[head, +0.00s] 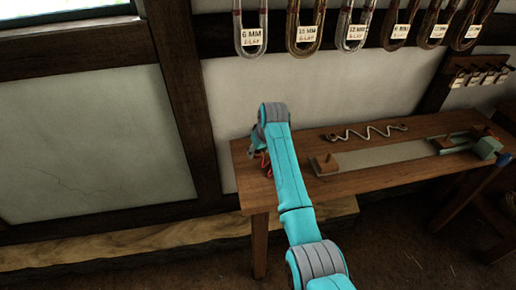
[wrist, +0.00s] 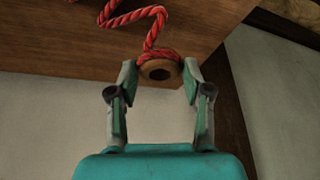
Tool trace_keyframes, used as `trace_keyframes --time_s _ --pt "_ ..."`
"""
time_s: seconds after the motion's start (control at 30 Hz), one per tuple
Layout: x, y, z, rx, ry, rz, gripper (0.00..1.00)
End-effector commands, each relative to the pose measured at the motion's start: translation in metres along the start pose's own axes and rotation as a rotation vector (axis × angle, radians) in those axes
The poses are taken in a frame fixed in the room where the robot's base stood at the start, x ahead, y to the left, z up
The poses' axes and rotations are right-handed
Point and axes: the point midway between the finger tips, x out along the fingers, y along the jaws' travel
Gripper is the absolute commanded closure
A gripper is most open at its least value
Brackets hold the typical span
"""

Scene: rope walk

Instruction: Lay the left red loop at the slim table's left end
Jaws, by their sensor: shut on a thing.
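Red rope (wrist: 150,30) runs from the loop in zigzags over the brown wood of the slim table (wrist: 60,30). In the head view my gripper (head: 257,150) is at the left end of the slim table (head: 246,178), largely hidden by my arm. A little red rope (head: 265,160) shows there; the loop itself is hidden.
A pale wavy cord (head: 367,131) with an eye at each end lies at the table's back. A small wooden block with a peg (head: 325,164) and a green device (head: 485,147) stand on the table. Labelled rope loops (head: 306,35) hang on the wall above.

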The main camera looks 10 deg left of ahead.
Motion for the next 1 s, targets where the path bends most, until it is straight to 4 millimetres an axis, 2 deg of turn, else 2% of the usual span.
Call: trace_keyframes --time_s 1.0 --pt "0.037 0.000 0.016 0.000 -0.001 0.000 0.70"
